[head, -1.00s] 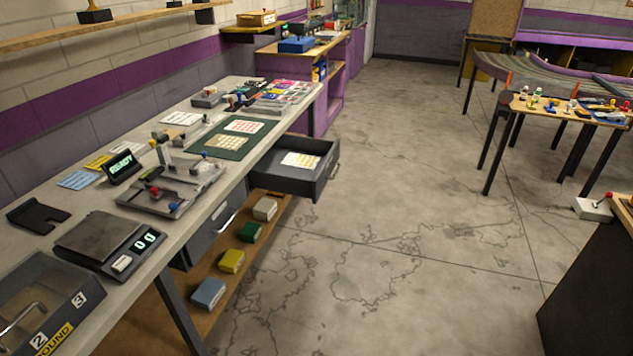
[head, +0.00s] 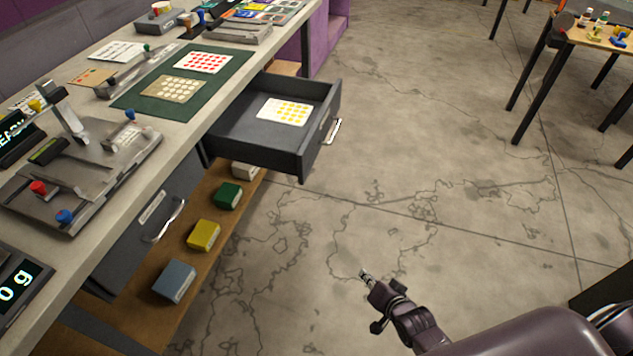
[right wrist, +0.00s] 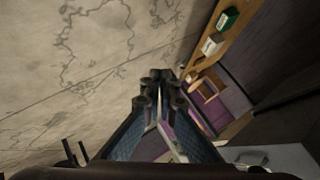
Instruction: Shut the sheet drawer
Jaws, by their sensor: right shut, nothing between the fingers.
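The sheet drawer (head: 262,139) is a dark grey drawer pulled out from under the bench, at the upper middle of the head view. A white sheet with yellow dots (head: 285,111) lies inside it. Its metal handle (head: 333,130) is on the front panel, facing right. My right gripper (head: 365,274) is over the floor, below and to the right of the drawer, clear of it. It is shut and empty. In the right wrist view its fingers (right wrist: 158,92) meet at the middle. My left gripper is not in view.
The bench (head: 180,140) carries a green mat (head: 140,103) with sheets and metal fixtures. A second drawer (head: 140,220) beside it is shut. Coloured boxes (head: 203,235) stand on the low shelf. The floor right of the drawer is clear. A small table (head: 590,42) stands far right.

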